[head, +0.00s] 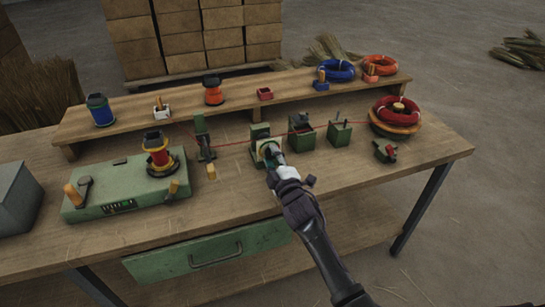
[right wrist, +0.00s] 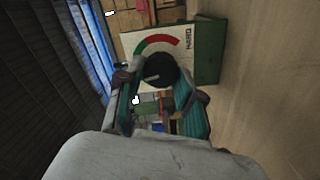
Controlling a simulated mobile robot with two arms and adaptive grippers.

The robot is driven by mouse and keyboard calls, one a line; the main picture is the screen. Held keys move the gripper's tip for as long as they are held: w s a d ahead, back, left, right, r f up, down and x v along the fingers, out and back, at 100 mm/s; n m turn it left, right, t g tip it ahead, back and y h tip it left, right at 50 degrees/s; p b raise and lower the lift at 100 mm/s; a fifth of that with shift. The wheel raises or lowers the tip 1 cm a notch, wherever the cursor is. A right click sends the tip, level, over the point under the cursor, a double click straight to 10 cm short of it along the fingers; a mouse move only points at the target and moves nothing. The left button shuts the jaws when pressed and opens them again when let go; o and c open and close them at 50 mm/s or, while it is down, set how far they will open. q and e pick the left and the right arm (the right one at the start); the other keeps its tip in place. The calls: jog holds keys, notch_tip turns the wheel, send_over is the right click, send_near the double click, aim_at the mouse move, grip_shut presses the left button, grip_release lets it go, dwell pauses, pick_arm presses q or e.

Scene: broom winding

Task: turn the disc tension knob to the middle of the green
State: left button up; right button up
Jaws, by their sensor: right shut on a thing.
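The disc tension knob (right wrist: 162,71) is a dark round knob on a white-faced green box, with a pale pointer line on it. Beside it runs an arc scale (right wrist: 160,42), green at one part and red towards the word HARD. The pointer's exact reading against the arc is hard to tell. My right gripper (right wrist: 158,88) has its two teal-padded fingers on either side of the knob and is shut on it. In the head view my right gripper (head: 271,154) meets the front of the tension box (head: 259,131) and hides the knob. My left gripper is out of view.
Green boxes (head: 301,135) stand close to the right of the tension box. Bare wood lies in front.

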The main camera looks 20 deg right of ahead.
jog(key=shift+f+m, duration=0.1)
jog(key=shift+m, duration=0.7)
jog(key=o, duration=1.2)
jog(key=shift+c, duration=0.2)
jog(key=s, duration=1.2)
jog(key=shift+d, duration=0.25)
